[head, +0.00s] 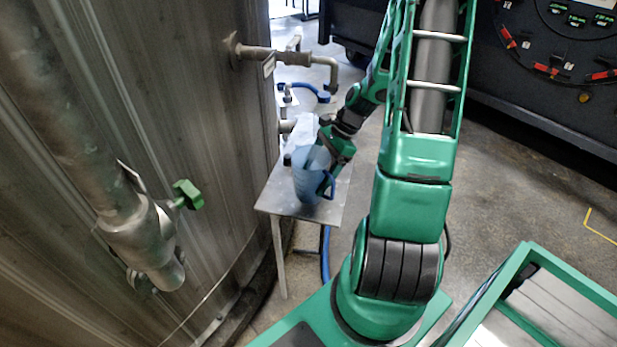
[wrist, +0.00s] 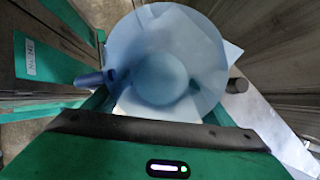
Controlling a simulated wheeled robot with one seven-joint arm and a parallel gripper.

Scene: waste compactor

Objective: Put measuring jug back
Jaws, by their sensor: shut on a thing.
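The measuring jug (head: 308,180) is translucent blue and stands upright at a small metal shelf (head: 285,203) beside the tank wall. I cannot tell whether its base touches the shelf. In the wrist view the jug (wrist: 165,60) is seen from above, open and looking empty, with its blue handle (wrist: 92,79) on the left. My gripper (head: 330,172) is at the jug's right side, by the handle, and is shut on the jug. In the wrist view the gripper (wrist: 160,105) reaches under the jug's rim, which partly hides the fingertips.
The grey tank (head: 180,120) rises close on the left, with a green-handled valve (head: 187,195). A pipe (head: 290,58) juts out above the shelf. A black machine (head: 550,60) stands at the back right. The floor (head: 520,190) between is clear.

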